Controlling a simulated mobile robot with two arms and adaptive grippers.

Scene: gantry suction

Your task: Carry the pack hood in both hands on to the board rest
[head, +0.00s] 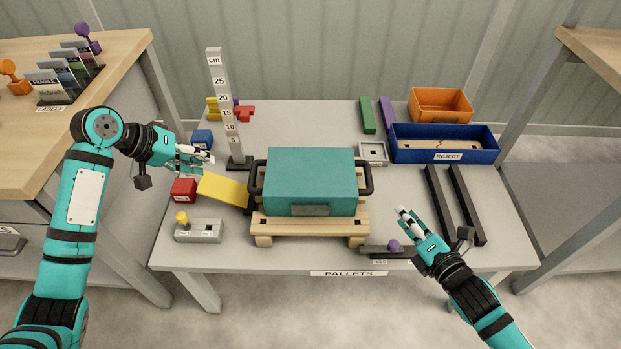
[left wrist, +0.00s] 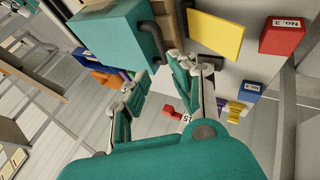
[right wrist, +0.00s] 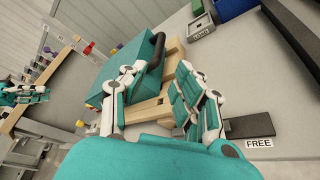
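The pack hood (head: 310,180) is a teal box with a black handle on its left and right sides. It sits on a small wooden pallet (head: 310,225) in the middle of the table. Two parallel dark rails (head: 454,205) lie at the table's right and look like the board rest. My left gripper (head: 210,160) is open and empty, left of the hood and apart from its handle. The hood shows in the left wrist view (left wrist: 115,35). My right gripper (head: 402,212) is open and empty, right of the pallet. The right handle shows in the right wrist view (right wrist: 157,50).
An upright cm scale (head: 221,100) stands behind the hood's left side. A yellow plate (head: 222,190), red block (head: 183,190) and grey box with a yellow knob (head: 199,231) lie left. A blue REJECT tray (head: 480,155) and orange bin (head: 440,92) stand back right.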

